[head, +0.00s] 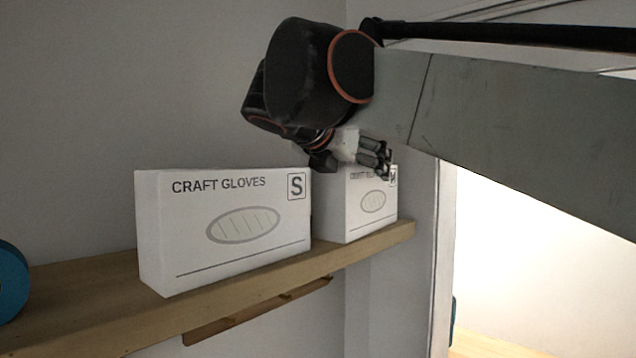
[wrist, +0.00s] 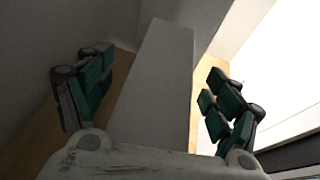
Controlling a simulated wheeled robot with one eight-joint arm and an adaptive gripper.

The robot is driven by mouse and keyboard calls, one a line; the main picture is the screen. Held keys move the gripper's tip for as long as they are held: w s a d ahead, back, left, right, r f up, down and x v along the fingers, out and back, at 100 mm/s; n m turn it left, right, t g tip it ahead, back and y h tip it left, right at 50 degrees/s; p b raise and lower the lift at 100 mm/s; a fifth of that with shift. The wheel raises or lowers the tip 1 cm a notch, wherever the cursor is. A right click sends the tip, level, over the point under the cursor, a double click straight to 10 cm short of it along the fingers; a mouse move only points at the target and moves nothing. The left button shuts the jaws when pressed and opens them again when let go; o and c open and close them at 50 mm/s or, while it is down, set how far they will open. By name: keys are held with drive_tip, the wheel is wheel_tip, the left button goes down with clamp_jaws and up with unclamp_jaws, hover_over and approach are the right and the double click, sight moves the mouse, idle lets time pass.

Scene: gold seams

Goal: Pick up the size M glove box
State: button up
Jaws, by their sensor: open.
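The size M glove box (head: 368,208) is white with an oval print and stands upright at the right end of the wooden shelf. My gripper (head: 378,160) is at its top edge and hides part of its printed top line. In the wrist view the white box (wrist: 158,85) lies between the two open, green-padded fingers of my gripper (wrist: 155,100), with a gap on each side. The size S glove box (head: 225,225) is larger in the picture and stands to the left of the M box.
The wooden shelf (head: 85,310) runs along the wall, with a bracket (head: 255,312) below it. A teal round object (head: 10,282) sits at the shelf's left. A wall corner stands behind the M box. A bright opening (head: 530,270) is at the right.

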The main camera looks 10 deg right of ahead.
drive_tip(key=shift+d, duration=0.1)
clamp_jaws()
